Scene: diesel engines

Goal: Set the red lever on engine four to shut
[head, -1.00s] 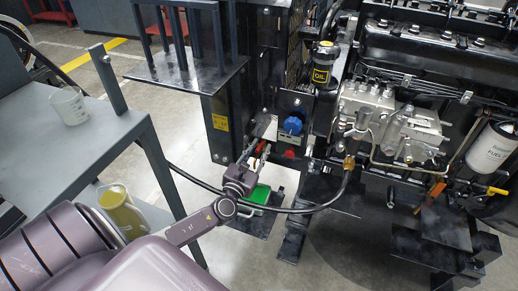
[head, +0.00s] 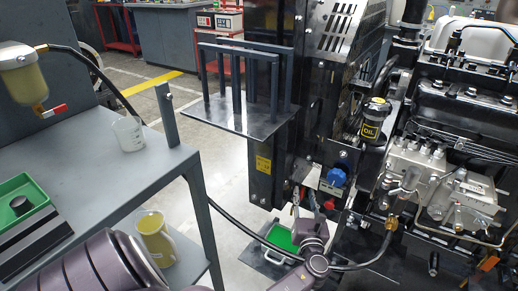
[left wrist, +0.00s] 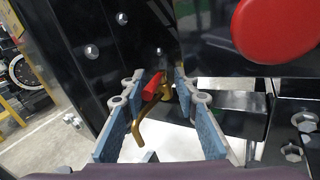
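In the left wrist view a small red lever (left wrist: 152,86) sits on a brass valve (left wrist: 167,90) with a bent brass spout (left wrist: 141,130). My left gripper (left wrist: 158,84) is open, its blue-padded fingers on either side of the lever, with a visible gap to the right finger. Whether the left finger touches the lever I cannot tell. In the head view my left gripper (head: 304,201) reaches to the engine's low front corner, beside a red knob (head: 330,205). The lever is too small or hidden to make out there. My right gripper is not in view.
A large red knob (left wrist: 275,28) is close to the right finger. A blue knob (head: 337,176) sits above. A green tray (head: 282,238) lies on the floor below. A black hose (head: 240,228) crosses nearby. A grey bench (head: 95,165) with a jug (head: 155,240) stands left.

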